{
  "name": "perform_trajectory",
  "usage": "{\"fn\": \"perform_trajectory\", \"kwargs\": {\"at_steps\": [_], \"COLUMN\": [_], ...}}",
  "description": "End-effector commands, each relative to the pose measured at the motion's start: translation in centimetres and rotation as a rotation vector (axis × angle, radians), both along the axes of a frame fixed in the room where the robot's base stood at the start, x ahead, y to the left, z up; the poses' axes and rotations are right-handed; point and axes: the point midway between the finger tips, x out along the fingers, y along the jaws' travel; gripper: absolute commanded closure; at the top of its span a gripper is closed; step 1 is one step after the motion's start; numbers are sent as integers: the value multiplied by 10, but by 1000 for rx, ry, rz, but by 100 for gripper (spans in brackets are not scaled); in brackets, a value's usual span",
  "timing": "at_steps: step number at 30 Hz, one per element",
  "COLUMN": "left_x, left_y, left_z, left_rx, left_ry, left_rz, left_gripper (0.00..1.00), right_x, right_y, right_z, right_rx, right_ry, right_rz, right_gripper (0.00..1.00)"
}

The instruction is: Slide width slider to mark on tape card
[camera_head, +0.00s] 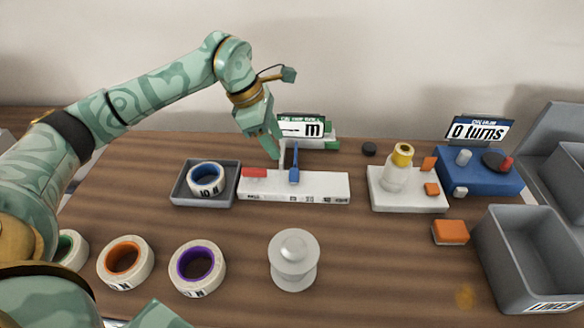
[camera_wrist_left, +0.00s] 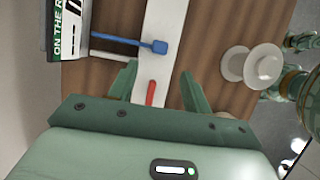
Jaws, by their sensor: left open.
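The blue slider (camera_head: 294,175) sits on the white base block (camera_head: 325,187), a little left of its middle. A red piece (camera_head: 255,173) lies at the left end of that base. The tape card (camera_head: 301,129), green and white with a black mark, stands behind the base. My left gripper (camera_head: 276,153) is open just above and behind the base, between the red piece and the slider. In the left wrist view my open fingers (camera_wrist_left: 158,86) straddle the white base, with the red piece (camera_wrist_left: 151,93) between them in the picture and the slider (camera_wrist_left: 158,47) beyond.
A grey tray (camera_head: 176,191) with a blue-cored roll stands left of the base. Orange (camera_head: 145,263) and purple (camera_head: 218,267) rolls and a white knob (camera_head: 294,262) lie in front. A white bottle stand (camera_head: 408,202), blue crank box (camera_head: 505,185) and grey bin (camera_head: 505,285) stand right.

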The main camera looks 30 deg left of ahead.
Motion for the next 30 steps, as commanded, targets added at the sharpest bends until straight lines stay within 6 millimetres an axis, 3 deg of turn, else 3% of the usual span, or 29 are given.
{"fn": "perform_trajectory", "kwargs": {"at_steps": [1,6,12,25,30], "left_x": [2,9,15,17,17], "left_y": [-6,-20,-31,-34,-34], "left_z": [-17,-55,-83,-92,-92], "left_rx": [-3,-3,-2,0,0], "left_ry": [6,5,2,-1,-1], "left_rz": [-3,-1,0,0,0], "left_gripper": [51,51,51,51,98], "right_x": [-1,0,0,0,0], "right_y": [-1,-1,0,5,5], "right_z": [-6,-14,-21,-22,-22], "right_rx": [-1,-1,0,7,8], "right_ry": [4,5,6,5,6], "right_rz": [0,0,0,-4,-4], "right_gripper": [24,24,24,24,24]}}
